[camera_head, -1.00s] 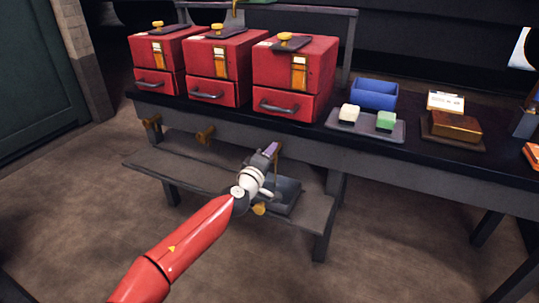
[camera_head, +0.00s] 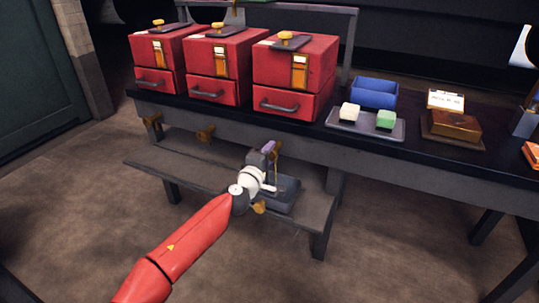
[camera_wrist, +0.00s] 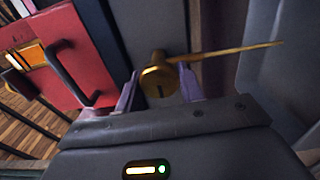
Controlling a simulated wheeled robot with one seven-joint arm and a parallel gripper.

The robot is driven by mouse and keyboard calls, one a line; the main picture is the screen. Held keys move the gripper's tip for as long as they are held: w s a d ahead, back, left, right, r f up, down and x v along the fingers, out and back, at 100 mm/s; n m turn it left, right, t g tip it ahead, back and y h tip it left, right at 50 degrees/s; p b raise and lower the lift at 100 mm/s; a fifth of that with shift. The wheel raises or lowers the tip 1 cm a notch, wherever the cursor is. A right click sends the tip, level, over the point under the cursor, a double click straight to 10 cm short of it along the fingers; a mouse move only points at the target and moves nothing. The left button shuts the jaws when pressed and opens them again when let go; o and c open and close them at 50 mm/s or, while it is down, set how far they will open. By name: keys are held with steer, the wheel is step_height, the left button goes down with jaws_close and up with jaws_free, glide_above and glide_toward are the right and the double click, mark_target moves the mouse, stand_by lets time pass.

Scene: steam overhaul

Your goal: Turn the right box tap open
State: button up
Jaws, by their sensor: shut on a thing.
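The right red box (camera_head: 293,75) stands on the bench, with a drawer and a grey handle at its front. Its brass tap (camera_wrist: 158,76) sits below the bench edge; a slotted round end and a long thin brass rod show in the wrist view. In the head view my gripper mostly hides the tap, and only a thin brass part (camera_head: 278,165) shows beside it. My gripper (camera_head: 268,148) is at the tap. Its purple fingers (camera_wrist: 160,84) are on both sides of the round brass end and shut on it.
The left tap (camera_head: 153,121) and middle tap (camera_head: 205,133) stick out under their boxes. A low shelf (camera_head: 200,175) runs beneath, with a grey tray (camera_head: 287,196) under my gripper. A tray with two blocks (camera_head: 352,128) is on the bench to the right.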

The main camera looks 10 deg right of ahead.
steer(key=o, duration=0.9)
steer(key=v, duration=0.7)
steer(key=shift+s+a, duration=0.25)
steer(key=shift+s, duration=0.05)
steer(key=shift+a, duration=0.1)
